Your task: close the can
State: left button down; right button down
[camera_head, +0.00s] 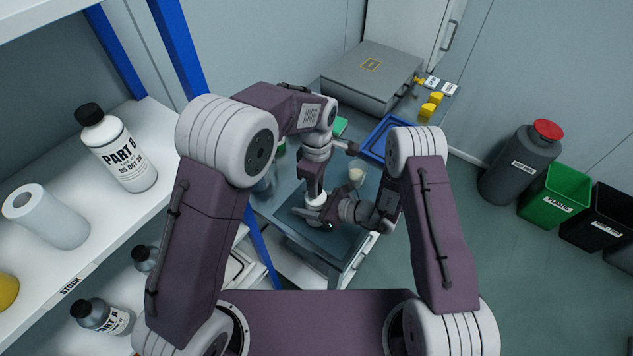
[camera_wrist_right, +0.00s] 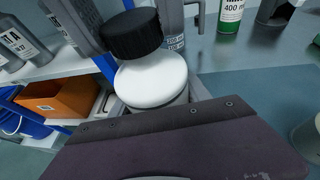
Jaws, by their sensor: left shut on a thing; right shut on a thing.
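The can is a white, round-shouldered bottle; its pale top (camera_head: 316,198) shows small in the head view, and its white shoulder (camera_wrist_right: 150,80) is large in the right wrist view. A black ribbed cap (camera_wrist_right: 132,34) is directly above the shoulder, looking slightly tilted; I cannot tell whether it is seated. My left gripper (camera_head: 314,188) comes down from above, its grey fingers on either side of the cap, shut on it. My right gripper (camera_head: 318,215) reaches in from the right at the can's body, shut on it; its dark plate hides the lower body in the wrist view.
The grey table (camera_head: 287,196) also bears a beige cup (camera_head: 356,175), a blue tray (camera_head: 374,139), yellow pieces (camera_head: 431,107) and a large grey case (camera_head: 371,75). A white shelf (camera_head: 106,226) with bottles stands left. Bins (camera_head: 554,196) stand on the floor at right.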

pick_arm(q)
jog(key=m, duration=0.8)
jog(key=shift+a, duration=0.1)
jog(key=m, duration=0.6)
jog(key=shift+m, duration=0.3)
jog(key=m, duration=0.6)
jog(key=shift+a, duration=0.15)
jog(key=m, duration=0.6)
jog(key=shift+m, duration=0.3)
jog(key=m, duration=0.6)
jog(key=shift+w+f+m, duration=0.1)
jog(key=shift+w+m, duration=0.05)
jog(key=shift+m, duration=0.15)
jog(key=m, duration=1.2)
jog(key=shift+w, duration=0.1)
jog(key=m, duration=0.6)
jog(key=shift+d, duration=0.2)
jog(key=c, duration=1.1)
grip_release()
